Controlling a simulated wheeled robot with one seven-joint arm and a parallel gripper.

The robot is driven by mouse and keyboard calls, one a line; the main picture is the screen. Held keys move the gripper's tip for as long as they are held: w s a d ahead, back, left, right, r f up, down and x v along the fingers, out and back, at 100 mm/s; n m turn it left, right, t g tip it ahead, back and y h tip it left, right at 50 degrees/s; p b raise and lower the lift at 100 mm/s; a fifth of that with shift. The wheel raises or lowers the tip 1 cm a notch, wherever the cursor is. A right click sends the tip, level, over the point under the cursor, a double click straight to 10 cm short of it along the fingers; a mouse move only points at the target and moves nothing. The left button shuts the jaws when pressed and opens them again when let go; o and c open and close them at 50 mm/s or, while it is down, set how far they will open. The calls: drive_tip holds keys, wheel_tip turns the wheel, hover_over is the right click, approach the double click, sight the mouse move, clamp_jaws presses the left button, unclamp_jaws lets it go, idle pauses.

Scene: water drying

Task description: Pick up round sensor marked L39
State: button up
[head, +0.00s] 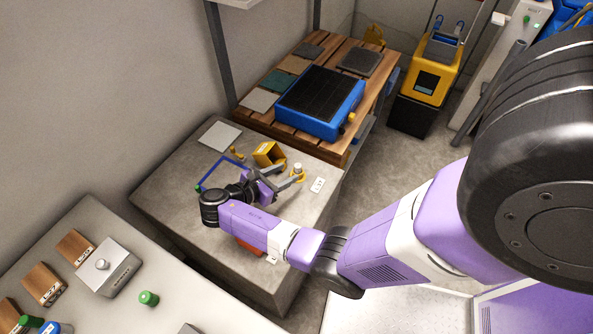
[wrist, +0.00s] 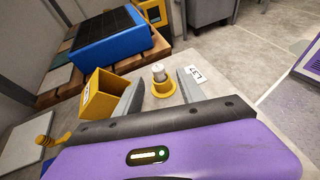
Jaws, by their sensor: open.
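A small round sensor (head: 298,168) with a pale top stands upright in a yellow ring-shaped base on the grey block. It also shows in the wrist view (wrist: 158,72), beyond and between my fingers. A white card (wrist: 198,74) lies just right of it; its print starts with L3, the last digit being hard to read. My gripper (head: 291,174) is open, its two grey fingers pointing at the sensor from either side. In the wrist view I see no contact between fingers and sensor. No marking is readable on the sensor itself.
A yellow open box (wrist: 103,94) stands close left of my fingers. A blue-framed dark panel (head: 320,100) sits on the wooden pallet behind. A flat grey plate (head: 219,136) and a blue frame (head: 212,168) lie left on the block. Clear floor lies right.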

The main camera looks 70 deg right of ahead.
sight(296, 166)
drive_tip(key=x, duration=0.4)
drive_tip(key=shift+d+r, duration=0.1)
drive_tip(key=shift+d, duration=0.25)
clamp_jaws()
